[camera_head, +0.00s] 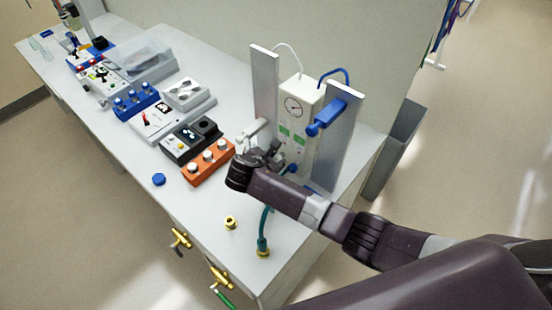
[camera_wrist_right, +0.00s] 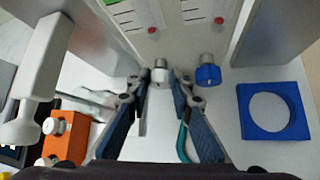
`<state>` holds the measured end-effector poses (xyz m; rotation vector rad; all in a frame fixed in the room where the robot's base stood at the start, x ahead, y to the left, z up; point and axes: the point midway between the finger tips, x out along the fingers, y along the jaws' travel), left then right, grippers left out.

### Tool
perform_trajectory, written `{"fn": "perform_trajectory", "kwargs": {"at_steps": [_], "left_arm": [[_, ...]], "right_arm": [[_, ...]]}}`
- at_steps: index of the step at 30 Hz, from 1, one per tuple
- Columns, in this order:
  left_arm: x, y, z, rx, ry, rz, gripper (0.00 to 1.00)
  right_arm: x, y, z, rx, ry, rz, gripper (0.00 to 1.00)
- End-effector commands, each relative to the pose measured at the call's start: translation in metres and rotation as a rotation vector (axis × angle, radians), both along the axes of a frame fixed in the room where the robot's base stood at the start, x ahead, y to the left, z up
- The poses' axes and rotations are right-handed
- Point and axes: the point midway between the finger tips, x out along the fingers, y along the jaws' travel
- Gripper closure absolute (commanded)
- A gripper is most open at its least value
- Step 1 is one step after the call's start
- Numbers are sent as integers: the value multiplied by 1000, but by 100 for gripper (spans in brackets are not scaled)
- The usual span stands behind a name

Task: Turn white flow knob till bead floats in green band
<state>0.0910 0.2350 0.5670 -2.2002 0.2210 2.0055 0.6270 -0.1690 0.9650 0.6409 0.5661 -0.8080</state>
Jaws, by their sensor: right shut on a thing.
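The white flow knob (camera_wrist_right: 160,74) sits at the foot of the panel (camera_wrist_right: 180,45) in the wrist view, between the fingertips of my right gripper (camera_wrist_right: 160,78). The gripper is shut on it. In the head view my right gripper (camera_head: 268,158) is in front of the panel and hides the knob. A red bead (camera_wrist_right: 152,30) shows above the white knob, low on its scale. Green bands (camera_head: 284,130) show on the panel in the head view; whether the bead lies in one I cannot tell. My left gripper is not in view.
A blue knob (camera_wrist_right: 208,73) is close beside the right finger, with another red bead (camera_wrist_right: 219,20) above it. Grey side walls (camera_head: 264,95) flank the panel. A white handle (camera_wrist_right: 45,60), an orange block (camera_head: 208,162) and a blue square ring (camera_wrist_right: 245,108) are nearby.

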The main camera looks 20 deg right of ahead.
Motion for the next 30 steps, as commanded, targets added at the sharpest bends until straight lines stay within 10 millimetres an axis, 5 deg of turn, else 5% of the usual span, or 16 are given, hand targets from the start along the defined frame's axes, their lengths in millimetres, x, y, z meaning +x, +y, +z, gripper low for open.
{"fn": "perform_trajectory", "kwargs": {"at_steps": [30], "left_arm": [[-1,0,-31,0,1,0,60]], "right_arm": [[-7,-4,-7,313,-470,1,100]]}}
